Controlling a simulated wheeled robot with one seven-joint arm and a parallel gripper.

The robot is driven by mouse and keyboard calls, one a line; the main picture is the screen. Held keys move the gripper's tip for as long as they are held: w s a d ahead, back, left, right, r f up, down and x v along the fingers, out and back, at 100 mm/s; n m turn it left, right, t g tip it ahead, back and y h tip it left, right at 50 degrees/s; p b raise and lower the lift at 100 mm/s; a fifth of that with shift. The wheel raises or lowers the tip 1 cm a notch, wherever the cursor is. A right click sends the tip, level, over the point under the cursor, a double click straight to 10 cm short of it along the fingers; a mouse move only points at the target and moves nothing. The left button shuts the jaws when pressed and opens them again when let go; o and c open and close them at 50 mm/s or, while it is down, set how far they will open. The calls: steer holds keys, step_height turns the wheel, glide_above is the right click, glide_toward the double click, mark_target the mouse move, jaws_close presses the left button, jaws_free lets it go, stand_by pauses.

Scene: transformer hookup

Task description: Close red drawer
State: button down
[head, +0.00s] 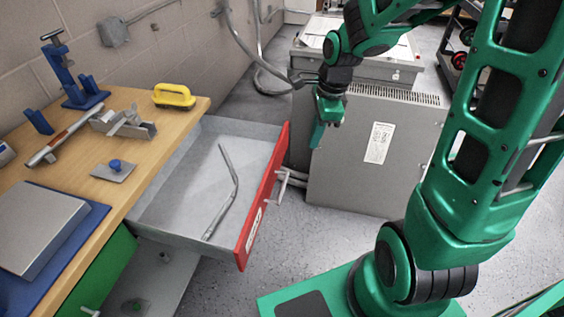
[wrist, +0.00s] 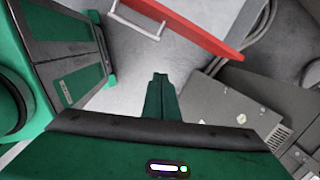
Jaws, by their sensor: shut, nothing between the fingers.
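The red drawer (head: 263,200) is pulled well out from under the wooden workbench. Its grey inside shows, with a bent grey rod lying in it. A pale bar handle (head: 286,183) is on its red front. In the wrist view the red front (wrist: 195,25) crosses the top, with its handle (wrist: 137,20) at upper left. My gripper (head: 318,143) is shut and empty. In the head view it appears to the right of the drawer front, before the grey cabinet. In the wrist view its fingers (wrist: 159,80) point toward the floor below the drawer front, apart from it.
The grey transformer cabinet (head: 376,150) stands right of the drawer, with pipes near its base. The workbench (head: 160,140) holds a yellow-handled tool (head: 174,95), a blue stand (head: 75,80) and a grey plate. A green drawer (head: 100,265) is below.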

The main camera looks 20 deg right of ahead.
steer(key=w+a+f+m, duration=0.1)
steer(key=w+a+f, duration=0.1)
steer(key=f, duration=0.4)
steer(key=w+a+f+m+y, duration=0.1)
steer(key=w+a+f+m, duration=0.1)
steer(key=a+f, duration=0.3)
steer(key=shift+w+f+m, duration=0.3)
steer(key=shift+w+f, duration=0.15)
steer(key=shift+w, duration=0.1)
steer(key=shift+w, duration=0.1)
